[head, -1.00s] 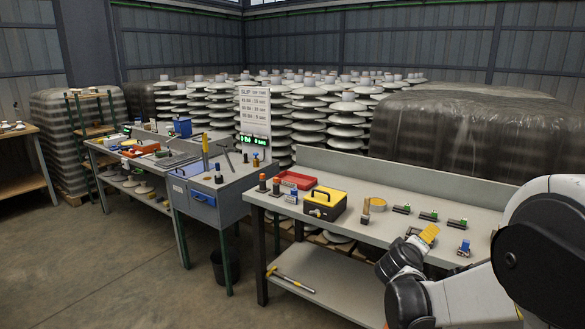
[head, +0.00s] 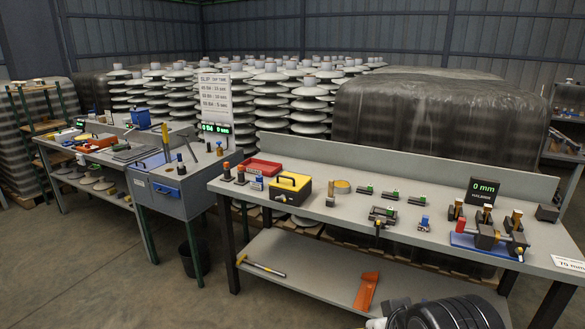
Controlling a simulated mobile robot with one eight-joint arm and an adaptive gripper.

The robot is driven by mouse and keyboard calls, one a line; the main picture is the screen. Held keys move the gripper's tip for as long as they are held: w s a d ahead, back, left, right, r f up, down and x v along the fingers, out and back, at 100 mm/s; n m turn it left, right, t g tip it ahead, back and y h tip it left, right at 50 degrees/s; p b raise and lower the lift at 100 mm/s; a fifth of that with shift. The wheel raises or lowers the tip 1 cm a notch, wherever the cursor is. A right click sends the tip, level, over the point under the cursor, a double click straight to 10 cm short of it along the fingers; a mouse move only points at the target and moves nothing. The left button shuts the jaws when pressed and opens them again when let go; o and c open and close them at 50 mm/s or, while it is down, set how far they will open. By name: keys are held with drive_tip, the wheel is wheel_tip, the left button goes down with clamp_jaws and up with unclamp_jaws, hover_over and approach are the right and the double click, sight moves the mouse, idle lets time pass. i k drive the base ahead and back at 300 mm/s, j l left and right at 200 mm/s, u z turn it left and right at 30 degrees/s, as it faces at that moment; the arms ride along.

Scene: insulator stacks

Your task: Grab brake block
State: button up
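I cannot tell for sure which part is the brake block. A plain dark block (head: 547,212) sits at the right end of the near bench. Small dark blocks with brass-coloured tops (head: 487,214) stand near the 0 mm display. A small blue block (head: 423,223) stands left of them, and several green-and-black pieces (head: 390,194) lie farther left. Part of my black and white arm shows at the bottom edge, below the bench top. My gripper's fingertips cannot be made out, and nothing is seen held.
The near bench (head: 330,228) also bears a yellow-topped box (head: 291,188), a red tray (head: 262,168) and a blue-based fixture (head: 480,243). An orange piece (head: 366,291) and a hammer (head: 262,265) lie on its lower shelf.

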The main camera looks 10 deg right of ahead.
sight(389, 213)
drive_tip(key=i+j+z, duration=0.6)
drive_tip(key=i+j, duration=0.25)
